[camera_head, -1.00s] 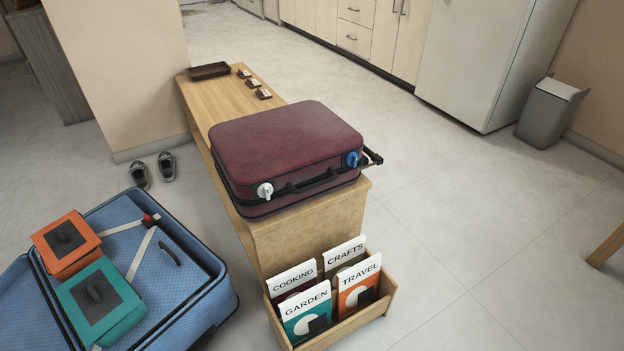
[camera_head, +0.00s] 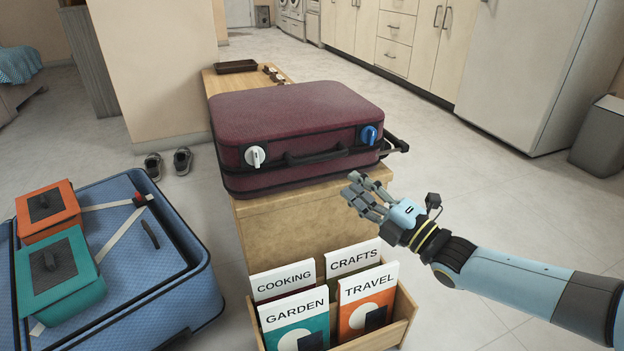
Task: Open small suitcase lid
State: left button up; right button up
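A small maroon suitcase (camera_head: 296,132) lies flat on the wooden bench, its lid shut. Its front face has a white knob latch (camera_head: 255,156) on the left, a blue knob latch (camera_head: 369,135) on the right and a dark handle (camera_head: 317,155) between them. My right gripper (camera_head: 358,194) is in front of the suitcase's right front corner, a little below the blue latch and apart from it. Its fingers look spread, with nothing between them. My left gripper is out of view.
The wooden bench (camera_head: 290,225) carries the suitcase. A wooden box (camera_head: 397,328) of labelled booklets stands in front. An open blue suitcase (camera_head: 185,285) with an orange box (camera_head: 48,211) and a teal box (camera_head: 60,275) lies at the left.

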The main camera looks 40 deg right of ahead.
aim_at(320, 158)
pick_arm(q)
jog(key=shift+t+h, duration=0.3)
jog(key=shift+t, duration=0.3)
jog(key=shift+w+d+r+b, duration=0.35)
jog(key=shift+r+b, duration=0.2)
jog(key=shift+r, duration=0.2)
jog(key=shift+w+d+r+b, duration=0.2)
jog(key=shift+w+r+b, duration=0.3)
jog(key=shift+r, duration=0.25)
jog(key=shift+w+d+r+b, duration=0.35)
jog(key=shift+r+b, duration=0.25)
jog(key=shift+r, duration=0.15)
pick_arm(e)
jog(key=shift+x, duration=5.4)
grip_shut()
